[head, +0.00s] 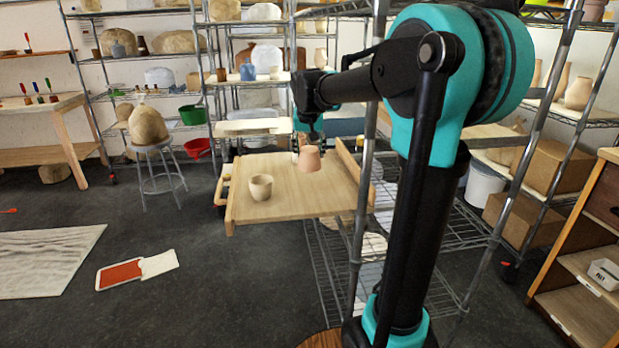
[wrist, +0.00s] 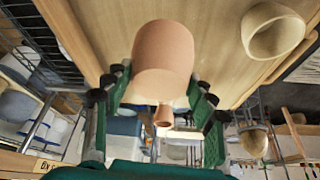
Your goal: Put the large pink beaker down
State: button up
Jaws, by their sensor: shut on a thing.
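The large pink beaker (head: 309,159) is held above the wooden board (head: 245,207) in the head view, toward its right side. In the wrist view the beaker (wrist: 163,50) fills the upper middle, between the fingers. My gripper (wrist: 152,88) is shut on it, with dark pads on both sides. In the head view my gripper (head: 309,140) is small and partly hidden against the shelves behind. Whether the beaker's lower end touches the board cannot be told.
A cream cup (head: 261,188) stands on the board, left of the beaker; it also shows in the wrist view (wrist: 272,32). The board has a raised strip (head: 347,160) along its right edge.

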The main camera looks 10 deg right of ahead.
aim_at(309, 162)
notch_tip(309, 162, down, 10)
jog(key=shift+r, duration=0.25)
dwell(0.3)
jog(key=o, duration=1.4)
jog(key=shift+f, duration=0.1)
jog(key=shift+c, duration=0.2)
jog(key=v, duration=1.2)
jog(key=shift+s, duration=0.15)
